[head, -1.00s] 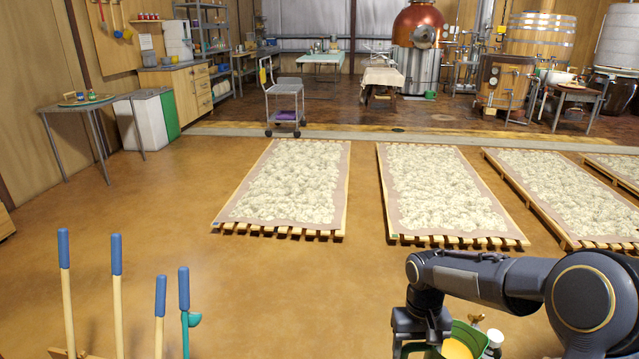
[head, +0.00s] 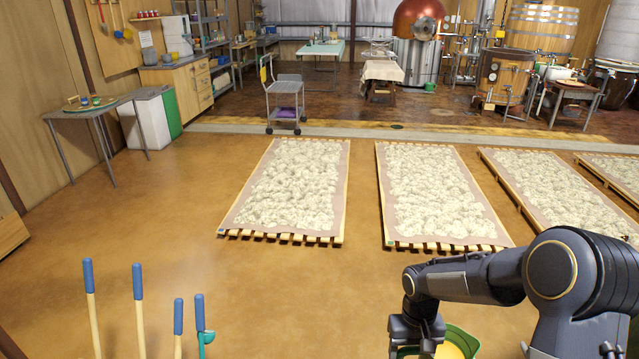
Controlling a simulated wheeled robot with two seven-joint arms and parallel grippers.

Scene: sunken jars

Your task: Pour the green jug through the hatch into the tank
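A green container with yellow inside (head: 458,338) shows at the bottom edge, right of centre, partly cut off; I cannot tell whether it is the green jug. My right gripper (head: 417,345) points down at its left side and hides part of it. The fingertips are not clear, so I cannot tell whether they are open, shut or holding it. A small green vessel (head: 430,87) stands far off on the floor beside a steel cylinder (head: 417,62) with a copper top. I cannot make out the hatch or say which vessel is the tank. My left gripper is out of view.
Low slatted beds (head: 285,190) with pale lumpy covering lie across the middle floor. Blue-handled tools (head: 138,300) stand upright at the lower left. A grey trolley (head: 284,105) stands behind the beds. The brown floor (head: 300,300) at front centre is clear.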

